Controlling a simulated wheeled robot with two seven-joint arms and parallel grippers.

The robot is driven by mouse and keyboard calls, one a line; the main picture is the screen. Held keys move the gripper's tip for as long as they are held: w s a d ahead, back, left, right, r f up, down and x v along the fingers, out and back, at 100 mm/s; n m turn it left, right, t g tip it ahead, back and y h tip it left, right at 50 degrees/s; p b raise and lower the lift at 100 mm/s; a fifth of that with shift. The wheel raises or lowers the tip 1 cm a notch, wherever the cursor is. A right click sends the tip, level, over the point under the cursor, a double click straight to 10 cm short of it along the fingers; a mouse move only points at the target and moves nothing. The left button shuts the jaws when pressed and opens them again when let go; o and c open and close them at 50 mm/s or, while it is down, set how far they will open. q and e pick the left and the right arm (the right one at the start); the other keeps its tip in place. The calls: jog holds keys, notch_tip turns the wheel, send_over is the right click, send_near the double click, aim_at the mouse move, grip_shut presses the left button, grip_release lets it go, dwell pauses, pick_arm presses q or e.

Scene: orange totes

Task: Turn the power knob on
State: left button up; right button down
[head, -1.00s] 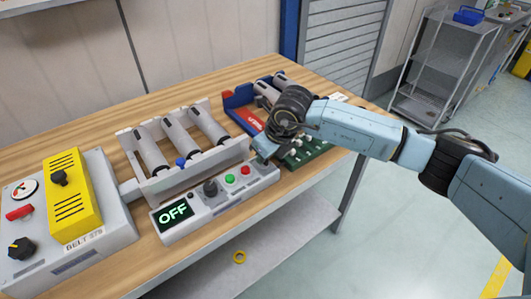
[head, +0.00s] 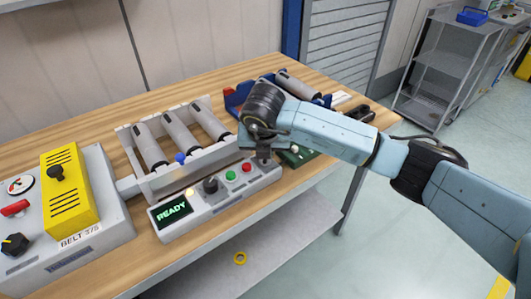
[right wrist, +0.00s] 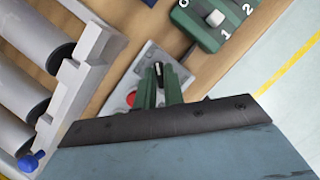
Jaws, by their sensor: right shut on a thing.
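The control panel (head: 218,204) is a grey box at the table's front edge. Its screen (head: 171,211) reads READY in green. A black knob (head: 210,185), a green button (head: 230,175) and a red button (head: 246,167) sit on its top. My right gripper (head: 263,160) is at the panel's right end, pointing down. In the right wrist view its green fingers (right wrist: 157,84) are shut on a small dark knob (right wrist: 158,69), mostly hidden between them. The red button also shows there (right wrist: 131,97). My left gripper is not in view.
A roller conveyor (head: 180,140) stands behind the panel. A grey box with a yellow cover (head: 69,194) is at left. A green box with numbered marks (right wrist: 215,20) lies right of the panel.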

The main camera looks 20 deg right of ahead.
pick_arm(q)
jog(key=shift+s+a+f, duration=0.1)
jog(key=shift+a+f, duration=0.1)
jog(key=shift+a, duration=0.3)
pick_arm(e)
jog(key=shift+m, duration=0.5)
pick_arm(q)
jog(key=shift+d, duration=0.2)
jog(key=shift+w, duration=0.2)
pick_arm(e)
jog(key=c, duration=1.5)
grip_release()
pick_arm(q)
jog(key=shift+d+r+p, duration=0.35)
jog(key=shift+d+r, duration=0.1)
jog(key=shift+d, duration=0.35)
pick_arm(e)
jog(key=v, duration=1.3)
jog(key=shift+w+a+r, duration=0.2)
jog(key=shift+a+r, duration=0.05)
jog(key=shift+r, duration=0.05)
